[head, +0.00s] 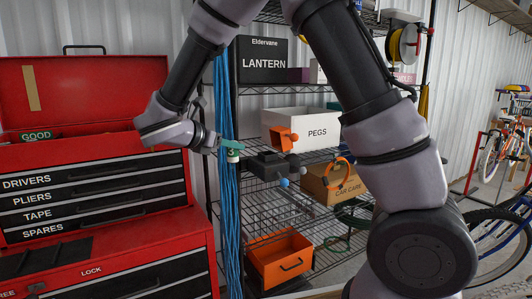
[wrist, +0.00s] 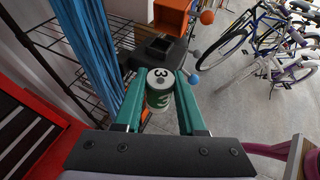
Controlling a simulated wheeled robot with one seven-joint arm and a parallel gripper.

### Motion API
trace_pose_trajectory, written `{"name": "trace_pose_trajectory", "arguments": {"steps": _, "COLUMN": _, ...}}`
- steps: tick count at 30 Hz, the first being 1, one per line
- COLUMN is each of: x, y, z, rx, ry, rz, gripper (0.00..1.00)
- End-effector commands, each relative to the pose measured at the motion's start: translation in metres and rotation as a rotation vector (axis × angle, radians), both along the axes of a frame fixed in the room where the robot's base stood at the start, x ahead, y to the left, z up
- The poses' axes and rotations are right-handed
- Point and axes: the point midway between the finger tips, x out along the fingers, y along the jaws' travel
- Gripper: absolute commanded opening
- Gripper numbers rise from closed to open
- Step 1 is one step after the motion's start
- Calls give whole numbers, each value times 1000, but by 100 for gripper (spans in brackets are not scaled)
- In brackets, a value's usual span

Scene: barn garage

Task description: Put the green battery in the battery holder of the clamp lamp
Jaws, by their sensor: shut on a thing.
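My gripper (head: 229,143) is shut on the green battery (wrist: 159,92), a short green and white cylinder with a "3" on its top. In the head view the battery (head: 233,157) hangs just left of the clamp lamp, with a small gap or overlap that I cannot judge in depth. The clamp lamp (head: 266,164) has a dark body at the wire shelf's front edge, an orange square shade, and an orange and a blue ball. In the wrist view its dark body (wrist: 157,49) lies just beyond the fingertips. I cannot make out the battery holder's opening.
Blue cords (head: 228,220) hang close beside my gripper at the shelf's left end. A white PEGS bin (head: 310,122) and a cardboard box (head: 330,185) stand on the wire shelves. A red tool chest (head: 110,218) is at left. Bicycles (head: 495,235) stand at right.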

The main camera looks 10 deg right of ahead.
Motion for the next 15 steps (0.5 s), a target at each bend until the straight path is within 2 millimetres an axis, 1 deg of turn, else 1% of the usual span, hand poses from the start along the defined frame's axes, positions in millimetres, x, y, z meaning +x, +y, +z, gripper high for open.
{"name": "trace_pose_trajectory", "arguments": {"steps": 9, "x": 53, "y": -65, "z": 0, "rx": 0, "ry": 0, "rz": -7, "gripper": 0}}
{"name": "trace_pose_trajectory", "arguments": {"steps": 15, "x": 85, "y": -102, "z": 0, "rx": 0, "ry": 0, "rz": -6, "gripper": 0}}
